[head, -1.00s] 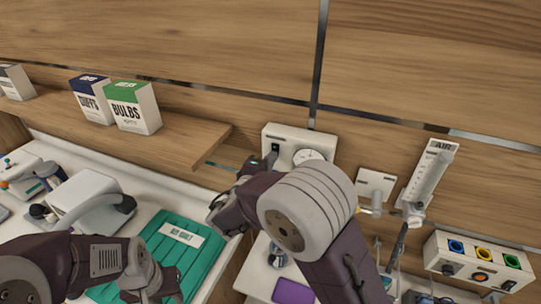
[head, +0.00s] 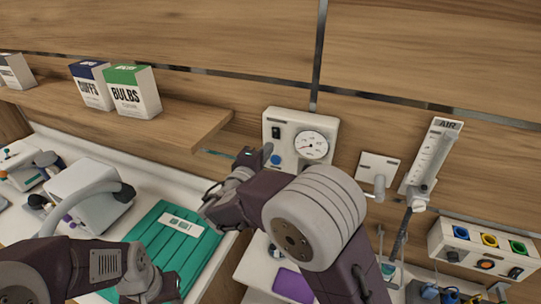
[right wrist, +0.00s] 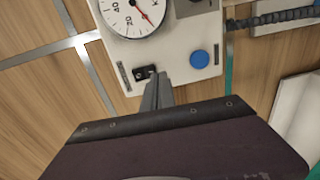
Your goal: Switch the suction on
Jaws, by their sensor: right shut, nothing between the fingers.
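The suction unit (head: 325,128) is a pale box on the wood wall panel. It has a round gauge (head: 312,146), a black rocker switch (head: 276,132) at upper left and a blue round knob (head: 275,160) below the switch. My right gripper (head: 265,153) is shut and empty, its tips at the unit's left side. In the right wrist view, the shut fingers (right wrist: 157,82) point at the switch (right wrist: 144,72), with their tips very close to it; I cannot tell whether they touch. My left gripper (head: 165,286) is at the bottom left, partly hidden, its jaws unclear.
An air flowmeter (head: 430,165) and a box with coloured sockets (head: 480,250) are at right.

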